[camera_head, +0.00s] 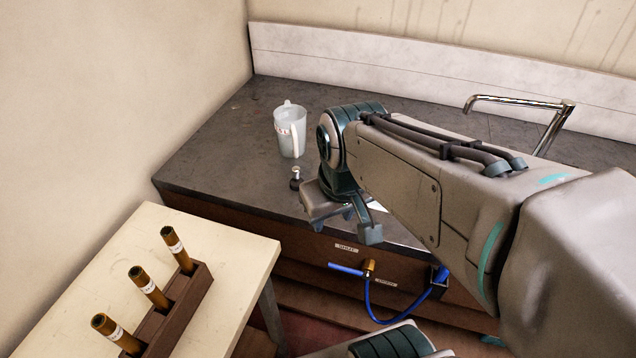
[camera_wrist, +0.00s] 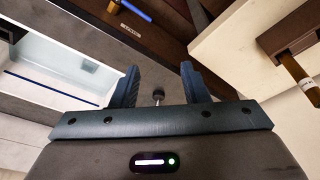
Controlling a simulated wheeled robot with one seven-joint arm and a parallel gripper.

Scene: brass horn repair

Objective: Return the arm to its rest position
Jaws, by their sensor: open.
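My arm reaches in from the right over the dark counter. My gripper (camera_head: 343,228) hangs at the counter's front edge, and the arm hides part of it in the head view. In the wrist view the two dark fingers of my gripper (camera_wrist: 158,86) stand apart, with nothing held between them. A small stemmed piece with a dark round end (camera_wrist: 158,93) shows between the fingers, apart from them. It may be the small dark-based piece (camera_head: 296,178) on the counter, left of my gripper in the head view.
A pale jug (camera_head: 289,130) stands on the counter (camera_head: 222,138) behind the gripper. A curved tap (camera_head: 520,102) is behind the arm, and a white basin (camera_wrist: 60,62) shows in the wrist view. A rack (camera_head: 172,318) of brown tubes stands on the cream table (camera_head: 225,255). A blue hose (camera_head: 385,318) hangs below.

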